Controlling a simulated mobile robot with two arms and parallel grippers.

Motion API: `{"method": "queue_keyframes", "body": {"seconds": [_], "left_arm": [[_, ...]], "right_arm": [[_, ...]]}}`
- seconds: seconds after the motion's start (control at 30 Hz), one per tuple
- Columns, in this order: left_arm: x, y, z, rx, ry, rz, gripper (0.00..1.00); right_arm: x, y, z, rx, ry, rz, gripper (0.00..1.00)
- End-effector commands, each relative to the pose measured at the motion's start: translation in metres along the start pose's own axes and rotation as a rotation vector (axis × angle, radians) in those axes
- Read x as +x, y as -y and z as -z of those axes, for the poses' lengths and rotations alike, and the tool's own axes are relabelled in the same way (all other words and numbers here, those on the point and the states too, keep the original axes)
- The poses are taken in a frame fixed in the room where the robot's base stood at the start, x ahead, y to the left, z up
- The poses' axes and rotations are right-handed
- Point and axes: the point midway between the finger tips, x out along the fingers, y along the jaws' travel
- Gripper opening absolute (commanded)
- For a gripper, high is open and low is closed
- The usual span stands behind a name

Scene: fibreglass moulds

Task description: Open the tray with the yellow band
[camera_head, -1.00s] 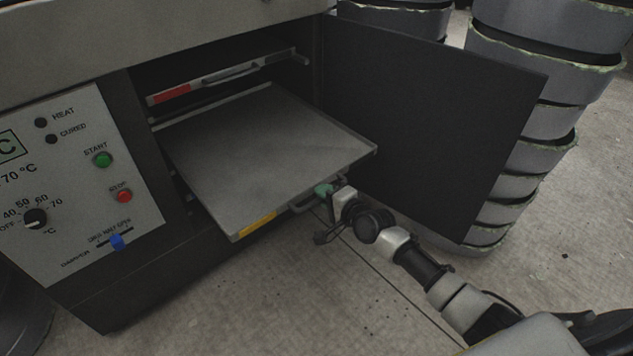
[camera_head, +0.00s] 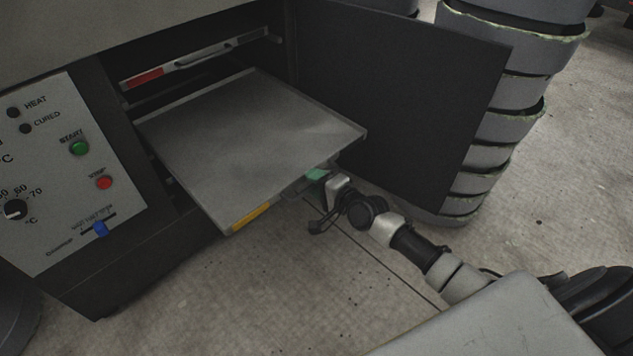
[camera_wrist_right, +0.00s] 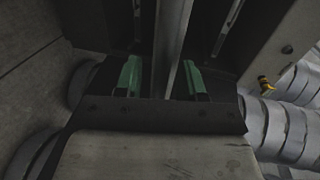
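The tray with the yellow band (camera_head: 252,215) sticks well out of the oven, its grey flat top (camera_head: 250,145) empty. The yellow band is at the left of its front edge. My right gripper (camera_head: 317,175) is at the right part of this front edge, by the handle, which it partly hides. In the right wrist view, its two green fingertips (camera_wrist_right: 161,78) stand apart on either side of a grey bar or edge (camera_wrist_right: 171,45). A gap shows on the left side of the bar, so the gripper looks open. My left gripper is not in view.
A tray with a red band (camera_head: 145,78) sits inside the oven above. The dark oven door (camera_head: 400,100) stands open to the right, before stacked grey moulds (camera_head: 490,155). The control panel (camera_head: 65,175) is at left. Floor in front is clear.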

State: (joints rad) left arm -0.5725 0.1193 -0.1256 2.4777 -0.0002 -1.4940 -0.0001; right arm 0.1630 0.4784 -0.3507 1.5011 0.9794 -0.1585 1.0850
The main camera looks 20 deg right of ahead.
Motion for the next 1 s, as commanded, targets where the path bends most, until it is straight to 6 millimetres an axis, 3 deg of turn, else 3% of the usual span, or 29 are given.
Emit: {"method": "queue_keyframes", "body": {"seconds": [0.37,0.5,0.8,1.0], "left_arm": [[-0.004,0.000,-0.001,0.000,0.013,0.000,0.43],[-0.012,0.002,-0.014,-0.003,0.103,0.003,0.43],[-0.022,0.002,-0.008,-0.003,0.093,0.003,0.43],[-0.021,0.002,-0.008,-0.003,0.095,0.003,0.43]], "right_arm": [[-0.009,0.000,0.001,0.000,-0.002,-0.002,0.40],[-0.033,0.001,0.001,0.000,-0.001,-0.003,0.40],[-0.090,0.000,0.000,-0.001,0.000,-0.003,0.40],[-0.107,0.000,0.000,0.000,0.000,-0.001,0.40]]}}
